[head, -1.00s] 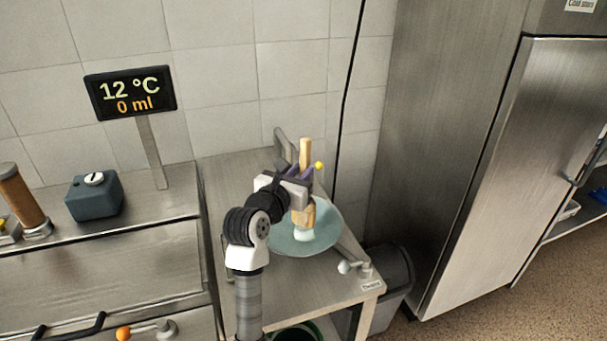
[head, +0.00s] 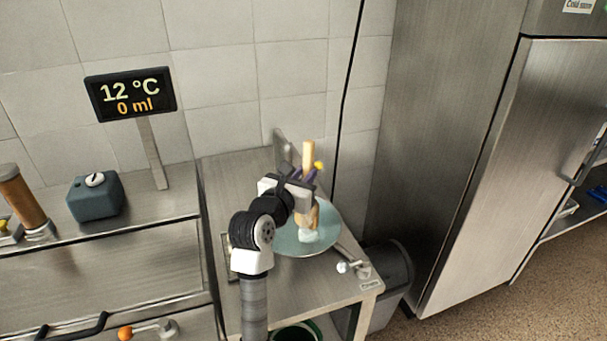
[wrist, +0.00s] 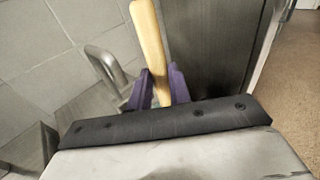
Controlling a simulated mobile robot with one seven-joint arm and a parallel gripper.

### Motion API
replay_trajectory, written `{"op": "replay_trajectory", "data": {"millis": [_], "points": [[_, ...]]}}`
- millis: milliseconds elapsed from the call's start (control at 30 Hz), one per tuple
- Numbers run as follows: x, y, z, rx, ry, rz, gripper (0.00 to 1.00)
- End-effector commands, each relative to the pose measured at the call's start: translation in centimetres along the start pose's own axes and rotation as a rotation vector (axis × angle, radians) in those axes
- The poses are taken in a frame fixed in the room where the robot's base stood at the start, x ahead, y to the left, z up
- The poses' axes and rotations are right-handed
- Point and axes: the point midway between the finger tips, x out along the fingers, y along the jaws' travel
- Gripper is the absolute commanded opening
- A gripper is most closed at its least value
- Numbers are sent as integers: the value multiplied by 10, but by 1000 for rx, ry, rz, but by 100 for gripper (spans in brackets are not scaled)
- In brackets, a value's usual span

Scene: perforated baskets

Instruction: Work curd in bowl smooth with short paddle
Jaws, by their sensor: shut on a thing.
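My gripper (head: 307,174) is shut on the wooden handle of the short paddle (head: 308,153). The paddle stands close to upright. In the wrist view the handle (wrist: 150,45) rises between my purple fingers (wrist: 157,88). The paddle's lower part reaches down to a wide, pale green round bowl (head: 290,243) set in the steel counter. A small white lump (head: 309,236), apparently curd, shows at the paddle's lower end. My arm hides the bowl's left part, and the rest of its inside is hard to make out.
A steel tap-like fitting (head: 281,146) stands behind the bowl, and a lever with a pale knob (head: 343,267) lies at its front right. A display (head: 132,94) reads 12 °C and 0 ml. A grey bin (head: 396,270) stands right of the counter.

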Motion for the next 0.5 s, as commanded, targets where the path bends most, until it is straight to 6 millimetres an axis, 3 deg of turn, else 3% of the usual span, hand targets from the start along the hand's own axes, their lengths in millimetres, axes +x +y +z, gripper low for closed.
{"op": "replay_trajectory", "data": {"millis": [500], "points": [[-1,-17,0,0,2,0,0]]}}
